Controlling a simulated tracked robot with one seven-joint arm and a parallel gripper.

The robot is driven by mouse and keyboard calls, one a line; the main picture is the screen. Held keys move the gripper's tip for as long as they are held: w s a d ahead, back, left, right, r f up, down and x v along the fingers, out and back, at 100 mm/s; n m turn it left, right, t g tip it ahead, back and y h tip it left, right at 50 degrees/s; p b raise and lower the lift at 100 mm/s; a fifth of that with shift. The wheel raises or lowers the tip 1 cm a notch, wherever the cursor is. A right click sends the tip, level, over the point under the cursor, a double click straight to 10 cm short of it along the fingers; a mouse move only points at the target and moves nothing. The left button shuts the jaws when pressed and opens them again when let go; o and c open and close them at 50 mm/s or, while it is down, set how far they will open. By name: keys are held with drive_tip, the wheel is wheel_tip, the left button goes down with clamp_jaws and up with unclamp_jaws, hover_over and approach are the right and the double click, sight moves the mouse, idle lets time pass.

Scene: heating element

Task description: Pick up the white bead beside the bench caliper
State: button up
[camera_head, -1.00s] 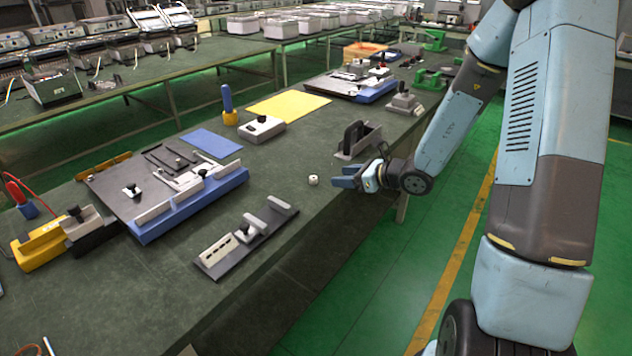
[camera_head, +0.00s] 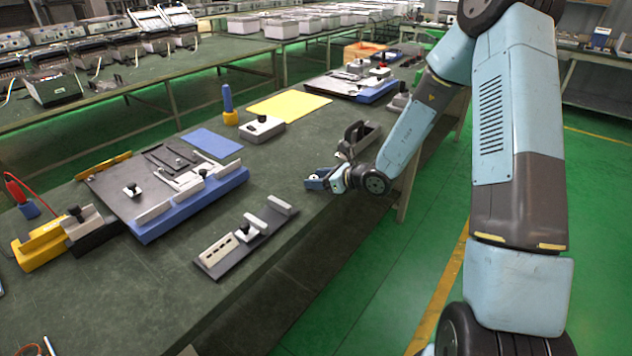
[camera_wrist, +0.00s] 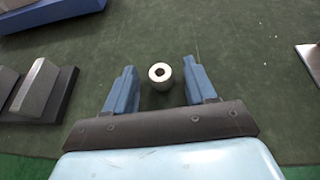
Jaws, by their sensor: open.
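The white bead (camera_wrist: 160,73) is a small ring with a dark hole. In the wrist view it stands on the dark green bench top between the two blue fingers of my gripper (camera_wrist: 159,68), with a gap on each side. My gripper is open and empty. In the head view my gripper (camera_head: 314,180) is low over the bench's right edge, and its fingers hide the bead. A dark plate with light blocks (camera_head: 246,237), likely the bench caliper, lies to its lower left; its end (camera_wrist: 36,90) shows at the left of the wrist view.
A blue-edged fixture plate (camera_head: 190,204) lies farther left. A dark-handled block (camera_head: 357,136) stands just behind my gripper. A grey block with a knob (camera_head: 262,129), a yellow mat (camera_head: 289,105) and a blue mat (camera_head: 211,143) lie farther back. Bare bench surrounds the bead.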

clamp_jaws()
idle(0.5)
drive_tip(key=shift+r, duration=0.1)
